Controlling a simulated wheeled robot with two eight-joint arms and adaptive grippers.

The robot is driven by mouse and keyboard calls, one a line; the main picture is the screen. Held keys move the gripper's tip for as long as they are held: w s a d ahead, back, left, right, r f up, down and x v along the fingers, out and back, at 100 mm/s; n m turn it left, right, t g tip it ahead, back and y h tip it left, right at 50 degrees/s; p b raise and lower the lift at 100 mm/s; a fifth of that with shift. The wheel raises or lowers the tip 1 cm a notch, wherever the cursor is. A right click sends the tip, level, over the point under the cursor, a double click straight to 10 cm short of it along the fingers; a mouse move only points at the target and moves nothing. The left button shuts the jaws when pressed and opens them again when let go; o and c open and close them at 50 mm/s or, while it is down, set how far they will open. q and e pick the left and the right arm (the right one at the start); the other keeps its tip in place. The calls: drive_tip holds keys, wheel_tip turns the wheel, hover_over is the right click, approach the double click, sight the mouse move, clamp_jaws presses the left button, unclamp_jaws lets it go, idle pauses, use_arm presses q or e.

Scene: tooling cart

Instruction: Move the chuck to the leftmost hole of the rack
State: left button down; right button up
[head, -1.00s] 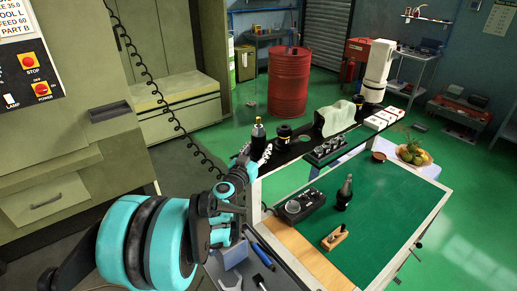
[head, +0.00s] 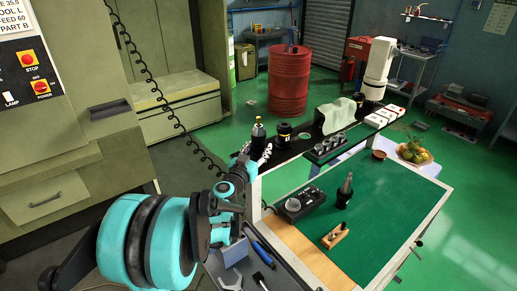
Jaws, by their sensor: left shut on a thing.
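My left gripper (head: 263,155) is shut on the chuck (head: 258,136), a dark upright holder with a pale tip. It is at the near left end of the long black rack (head: 309,138). The gripper and arm hide the chuck's lower part, so I cannot tell whether it is in a hole or above it. A second dark chuck (head: 284,134) with a yellow mark stands in the rack just to the right. My right gripper is out of view.
A green-topped cart (head: 375,215) lies right of my arm, carrying a black block (head: 299,203), a dark tool holder (head: 344,192) and a small wooden piece (head: 335,236). A grey tray with hand tools is in front. A machine cabinet (head: 65,130) stands at left.

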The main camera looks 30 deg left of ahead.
use_arm(q)
drive_tip(key=shift+f, duration=0.15)
drive_tip(key=c, duration=0.9)
unclamp_jaws()
drive_tip(key=shift+o, duration=1.1)
